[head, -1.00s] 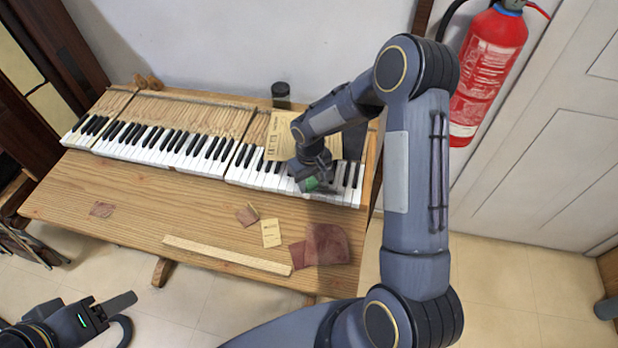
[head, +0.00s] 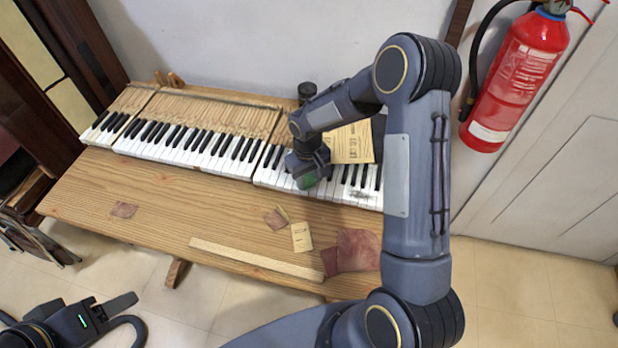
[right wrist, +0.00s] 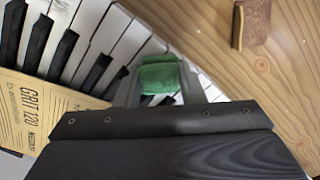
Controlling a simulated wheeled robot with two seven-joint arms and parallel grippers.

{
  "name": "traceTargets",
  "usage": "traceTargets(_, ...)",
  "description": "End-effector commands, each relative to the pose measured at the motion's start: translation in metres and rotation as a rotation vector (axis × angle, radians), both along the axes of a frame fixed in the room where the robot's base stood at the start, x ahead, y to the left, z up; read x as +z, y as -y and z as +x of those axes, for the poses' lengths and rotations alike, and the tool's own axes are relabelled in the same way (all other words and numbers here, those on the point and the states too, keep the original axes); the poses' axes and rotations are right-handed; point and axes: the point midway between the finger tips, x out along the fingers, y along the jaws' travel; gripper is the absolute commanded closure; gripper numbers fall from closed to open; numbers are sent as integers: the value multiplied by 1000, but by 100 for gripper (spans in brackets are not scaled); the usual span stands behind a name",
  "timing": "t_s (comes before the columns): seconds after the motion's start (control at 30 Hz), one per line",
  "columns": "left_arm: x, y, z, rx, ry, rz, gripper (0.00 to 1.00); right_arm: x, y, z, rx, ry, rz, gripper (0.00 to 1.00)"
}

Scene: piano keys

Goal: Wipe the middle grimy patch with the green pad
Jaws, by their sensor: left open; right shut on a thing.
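My right gripper (head: 308,178) is shut on the green pad (head: 307,182) and holds it low over the white keys (head: 208,159), left of a faint grey smudge (head: 360,194). The pad also shows between the fingers in the right wrist view (right wrist: 158,75). Whether it touches the keys I cannot tell. The smudge is the one grimy mark I can make out; the keys under the gripper are hidden. My left gripper (head: 136,310) is open and empty at the lower left, away from the bench.
A "GRIT 120" sandpaper sheet (head: 352,143) lies over the keys behind the right gripper. A dark jar (head: 307,91) stands at the back. Leather scraps (head: 357,250), a small card (head: 301,237) and a wooden strip (head: 255,260) lie on the bench (head: 150,222). A fire extinguisher (head: 515,85) hangs at right.

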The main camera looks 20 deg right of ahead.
Motion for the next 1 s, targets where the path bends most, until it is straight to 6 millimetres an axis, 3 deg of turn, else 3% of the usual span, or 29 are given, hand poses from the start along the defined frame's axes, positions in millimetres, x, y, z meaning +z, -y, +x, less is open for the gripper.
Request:
traceTargets(0.1,-3,0,0,0,0,0,43,0,-1,1,-2,0,0,86)
traceTargets(0.17,6,0,0,0,0,0,43,8,0,1,-2,0,-1,86)
traceTargets(0.2,8,0,0,0,0,0,43,21,0,1,-3,5,0,86)
traceTargets(0.8,40,0,0,0,0,0,43,74,1,-1,-3,1,-1,86)
traceTargets(1.0,43,0,0,0,0,0,43,81,1,-1,-4,-1,-1,86)
